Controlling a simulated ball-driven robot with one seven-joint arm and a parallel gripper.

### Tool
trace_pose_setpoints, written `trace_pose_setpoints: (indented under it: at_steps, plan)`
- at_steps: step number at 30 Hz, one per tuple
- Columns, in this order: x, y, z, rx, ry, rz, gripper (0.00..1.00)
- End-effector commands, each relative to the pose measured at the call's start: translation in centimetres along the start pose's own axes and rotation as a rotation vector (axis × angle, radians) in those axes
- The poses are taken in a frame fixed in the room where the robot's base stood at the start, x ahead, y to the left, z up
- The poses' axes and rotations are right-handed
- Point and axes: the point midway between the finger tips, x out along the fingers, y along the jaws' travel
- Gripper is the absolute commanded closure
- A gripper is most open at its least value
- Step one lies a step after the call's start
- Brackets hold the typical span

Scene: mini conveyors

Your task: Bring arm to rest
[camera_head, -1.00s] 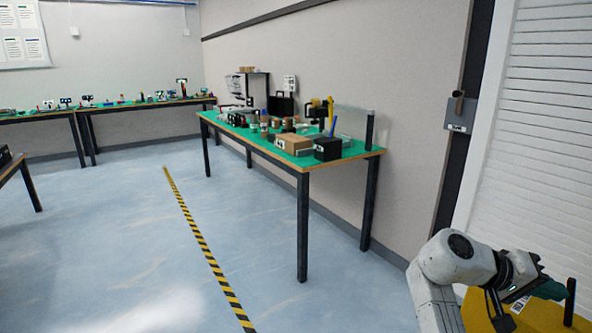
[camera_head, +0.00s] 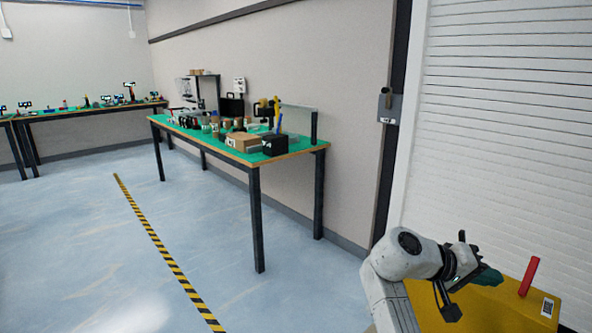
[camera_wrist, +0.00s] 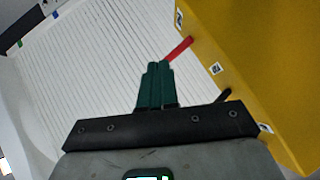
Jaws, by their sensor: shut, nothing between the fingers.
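My gripper (camera_head: 492,280) is at the lower right of the head view, at the end of my folded white arm, in front of the yellow surface. In the wrist view its green fingers (camera_wrist: 157,70) are together with nothing between them. A red peg (camera_head: 528,276) stands on the yellow surface (camera_head: 487,309), to the right of my gripper. In the wrist view the red peg (camera_wrist: 179,48) shows close beyond the fingertips; I cannot tell whether they touch.
A green-topped table (camera_head: 190,133) with boxes and small items stands along the wall. Another bench (camera_head: 75,112) stands at the far left. A white ribbed shutter (camera_head: 500,130) is at the right. The blue floor (camera_head: 75,250) with a striped line (camera_head: 160,250) is open.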

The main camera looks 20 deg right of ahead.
Motion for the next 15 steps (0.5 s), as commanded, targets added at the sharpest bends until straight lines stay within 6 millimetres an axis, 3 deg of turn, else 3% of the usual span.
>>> trace_pose_setpoints:
  at_steps: [8, 15]
  plan:
    - [0.1, -3.0, 2.5, -0.044, 0.026, -0.119, 1.0]
    - [-0.1, -6.8, 6.4, -0.106, 0.058, -0.293, 1.0]
